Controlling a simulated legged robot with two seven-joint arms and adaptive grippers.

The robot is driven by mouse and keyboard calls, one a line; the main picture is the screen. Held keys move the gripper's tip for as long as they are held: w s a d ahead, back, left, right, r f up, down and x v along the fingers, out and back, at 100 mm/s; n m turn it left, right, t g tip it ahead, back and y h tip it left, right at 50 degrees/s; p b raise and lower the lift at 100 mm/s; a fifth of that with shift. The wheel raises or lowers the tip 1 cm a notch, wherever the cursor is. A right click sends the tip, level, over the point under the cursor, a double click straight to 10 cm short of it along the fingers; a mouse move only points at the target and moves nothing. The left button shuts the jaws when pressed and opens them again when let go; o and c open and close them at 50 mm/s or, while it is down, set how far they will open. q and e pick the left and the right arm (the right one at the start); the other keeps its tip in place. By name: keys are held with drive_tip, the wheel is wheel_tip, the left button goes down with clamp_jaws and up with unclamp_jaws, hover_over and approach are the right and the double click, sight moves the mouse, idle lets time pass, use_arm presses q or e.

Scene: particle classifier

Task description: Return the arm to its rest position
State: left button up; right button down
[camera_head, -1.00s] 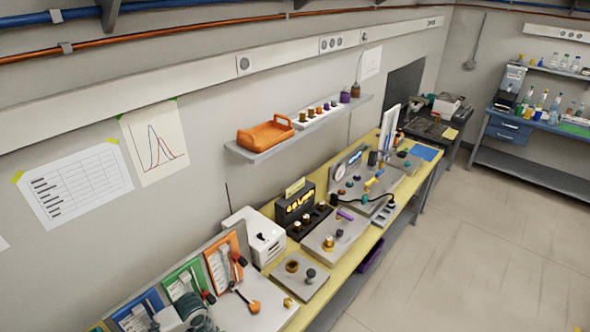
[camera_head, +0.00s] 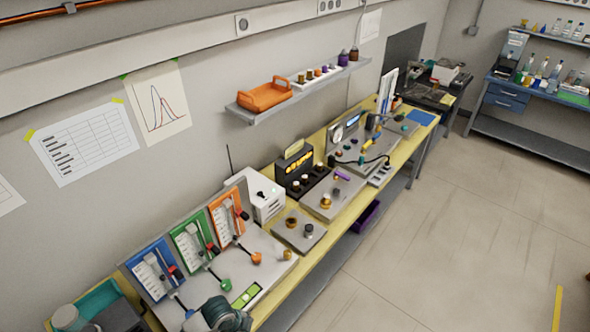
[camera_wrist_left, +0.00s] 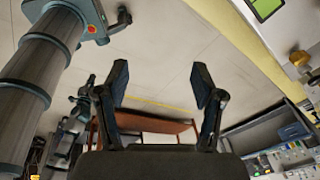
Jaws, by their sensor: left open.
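My left gripper (camera_wrist_left: 160,85) shows in the left wrist view with its two dark fingers spread apart and nothing between them. Beyond the fingers are pale floor and a yellow floor line. In the head view a grey-teal part of my arm shows at the bottom edge, in front of the near end of the yellow workbench (camera_head: 286,290). The gripper itself cannot be made out there. My right gripper is not identifiable in either view.
Blue (camera_head: 153,271), green (camera_head: 193,246) and orange (camera_head: 228,217) panels with levers line the bench's near end. Instruments stand farther along it. A wall shelf holds an orange tray (camera_head: 265,95). Open floor (camera_head: 440,240) lies right of the bench.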

use_arm(q)
drive_tip(key=s+d+n+t+h, duration=0.1)
drive_tip(key=s+d+n, duration=0.2)
drive_tip(key=s+n, duration=0.1)
drive_tip(key=s+a+n+t+y, duration=0.1)
drive_tip(key=s+a+n+y, duration=0.2)
drive_tip(key=s+a+n, duration=0.85)
wheel_tip(320, 180, down, 30)
drive_tip(key=d+n+g+b, duration=0.1)
drive_tip(key=d+n+b, duration=0.15)
drive_tip(key=b, duration=0.25)
drive_tip(key=s+a+f+b, duration=0.1)
drive_tip(key=s+f+b, duration=0.1)
drive_tip(key=s+f, duration=0.7)
drive_tip(key=s+a+f+g+b, duration=0.1)
drive_tip(key=s+a+f+b, duration=0.1)
drive_tip(key=s+f, duration=0.7)
wheel_tip(320, 180, down, 5)
drive_tip(key=shift+s+r+m, duration=0.15)
drive_tip(key=shift+s+m, duration=0.2)
drive_tip(key=shift+m, duration=0.05)
use_arm(e)
wheel_tip(320, 180, down, 9)
drive_tip(key=s, duration=0.1)
drive_tip(key=shift+f, duration=0.2)
